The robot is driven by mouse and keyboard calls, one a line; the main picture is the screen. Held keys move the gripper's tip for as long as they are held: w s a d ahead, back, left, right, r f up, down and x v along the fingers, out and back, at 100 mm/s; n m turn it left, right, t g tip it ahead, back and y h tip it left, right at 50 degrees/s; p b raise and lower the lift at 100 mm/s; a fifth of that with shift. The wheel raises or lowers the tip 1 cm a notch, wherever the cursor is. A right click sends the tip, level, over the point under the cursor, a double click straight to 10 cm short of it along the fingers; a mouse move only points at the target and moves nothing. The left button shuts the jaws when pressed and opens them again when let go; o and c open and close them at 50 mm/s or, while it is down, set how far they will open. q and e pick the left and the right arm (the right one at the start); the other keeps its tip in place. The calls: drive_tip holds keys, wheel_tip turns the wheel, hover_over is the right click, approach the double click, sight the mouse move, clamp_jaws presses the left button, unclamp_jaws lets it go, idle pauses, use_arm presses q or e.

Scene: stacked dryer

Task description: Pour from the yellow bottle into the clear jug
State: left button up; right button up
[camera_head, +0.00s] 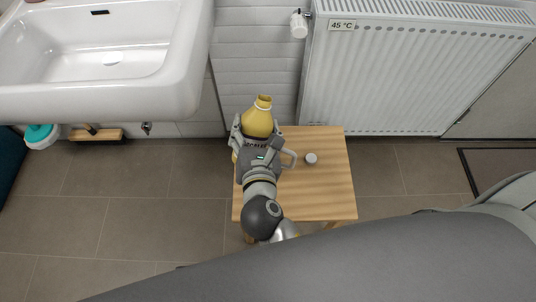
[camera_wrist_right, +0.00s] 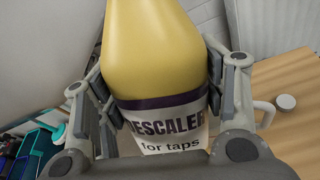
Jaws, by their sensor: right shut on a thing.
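The yellow bottle (camera_head: 259,119) is between the fingers of my right gripper (camera_head: 257,130), over the wooden stool. In the right wrist view the bottle (camera_wrist_right: 158,45) fills the middle, its label reading "DESCALER for taps". The fingers of my right gripper (camera_wrist_right: 165,95) are shut on its two sides. Its neck points to the back, away from me, in the head view. A pale handle (camera_head: 289,158), likely of the clear jug, shows just right of my right wrist. The handle also shows in the wrist view (camera_wrist_right: 265,112); the rest is hidden. My left gripper is not in view.
A small white cap (camera_head: 311,158) lies on the wooden stool (camera_head: 325,190), whose right part is otherwise clear. A white radiator (camera_head: 400,80) stands behind it on the right. A white washbasin (camera_head: 100,85) is at the left.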

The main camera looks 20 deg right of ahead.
use_arm(q)
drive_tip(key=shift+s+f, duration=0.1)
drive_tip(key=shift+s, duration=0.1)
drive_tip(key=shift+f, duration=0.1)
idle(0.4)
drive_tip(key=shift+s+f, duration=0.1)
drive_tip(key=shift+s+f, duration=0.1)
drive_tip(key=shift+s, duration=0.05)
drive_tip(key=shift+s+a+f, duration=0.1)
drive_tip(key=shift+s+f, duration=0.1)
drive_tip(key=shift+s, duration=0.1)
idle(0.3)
drive_tip(key=shift+p, duration=0.3)
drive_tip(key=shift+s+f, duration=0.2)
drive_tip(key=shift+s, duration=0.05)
idle(0.6)
